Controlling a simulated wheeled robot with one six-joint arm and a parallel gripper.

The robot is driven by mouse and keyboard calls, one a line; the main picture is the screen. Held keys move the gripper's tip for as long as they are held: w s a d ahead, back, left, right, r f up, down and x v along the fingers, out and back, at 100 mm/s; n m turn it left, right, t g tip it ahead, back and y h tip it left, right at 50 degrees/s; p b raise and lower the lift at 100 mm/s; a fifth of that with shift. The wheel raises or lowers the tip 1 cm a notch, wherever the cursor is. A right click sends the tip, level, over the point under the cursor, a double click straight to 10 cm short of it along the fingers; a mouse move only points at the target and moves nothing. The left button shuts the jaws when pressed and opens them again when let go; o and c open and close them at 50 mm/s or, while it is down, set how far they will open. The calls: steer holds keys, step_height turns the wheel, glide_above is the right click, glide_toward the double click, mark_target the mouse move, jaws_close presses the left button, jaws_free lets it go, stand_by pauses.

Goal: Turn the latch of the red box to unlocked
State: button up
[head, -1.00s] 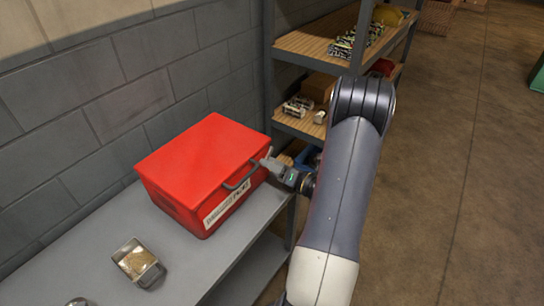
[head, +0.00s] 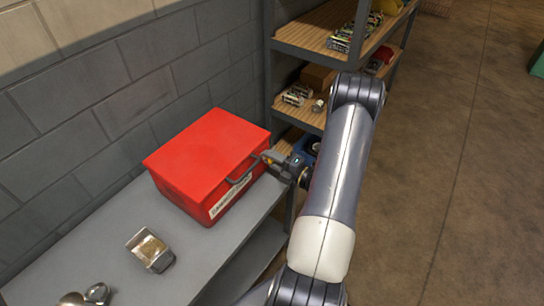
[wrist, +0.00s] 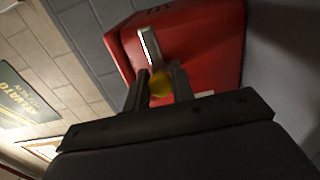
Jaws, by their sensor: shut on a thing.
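The red box (head: 205,160) stands closed on the grey shelf top against the block wall. A grey handle (head: 239,181) and a white label (head: 229,200) are on its front. My gripper (head: 273,160) is at the right end of that front. In the wrist view, my gripper (wrist: 160,85) has its two dark fingers on either side of the latch, a grey metal bar (wrist: 149,48) with a yellow end (wrist: 160,82), and is shut on it. The red box (wrist: 203,45) fills the space behind. The latch's pivot and any lock marking cannot be made out.
A small metal tin (head: 150,250) and rounded metal items (head: 96,293) lie on the grey shelf top (head: 95,245). A rack with wooden shelves (head: 303,114) holding boxes and small goods stands behind my arm. Open floor lies to the right.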

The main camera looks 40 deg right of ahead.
steer(key=shift+f+m, duration=0.1)
steer(key=shift+m, duration=0.2)
steer(key=o, duration=0.8)
steer(key=shift+o, duration=0.2)
steer(key=shift+s, duration=0.1)
steer(key=v, duration=1)
steer(key=shift+s+d+b, duration=0.2)
steer(key=shift+s+b, duration=0.05)
steer(key=shift+b, duration=0.05)
steer(key=x, duration=1.1)
steer(key=shift+p, duration=0.35)
steer(key=shift+s, duration=0.2)
